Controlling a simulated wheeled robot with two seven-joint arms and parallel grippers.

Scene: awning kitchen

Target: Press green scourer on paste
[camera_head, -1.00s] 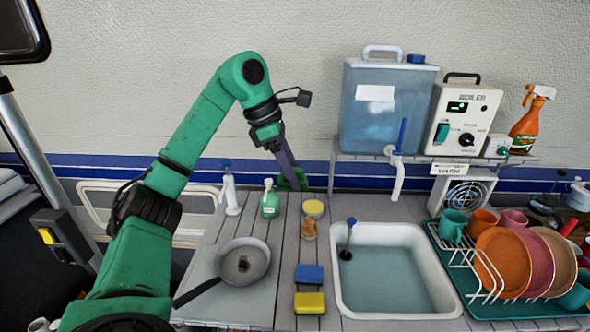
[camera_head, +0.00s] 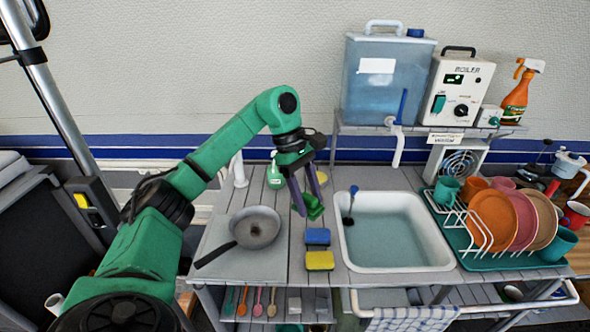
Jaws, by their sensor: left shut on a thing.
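My left gripper (camera_head: 308,204) is shut on the green scourer (camera_head: 314,212). It holds the scourer low over the counter, just left of the sink and behind the blue sponge. Whether the scourer touches anything below is unclear. A round yellow-topped tub (camera_head: 321,177), possibly the paste, stands behind the gripper and is partly hidden by it. The small brown item seen in front of the tub earlier is covered now. My right gripper is not in view.
A frying pan (camera_head: 255,227) with a dark patch inside lies left. A blue sponge (camera_head: 317,236) and a yellow sponge (camera_head: 320,261) lie in front of the gripper. The water-filled sink (camera_head: 395,258) and the dish rack (camera_head: 478,228) are to the right. A green bottle (camera_head: 275,175) stands behind.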

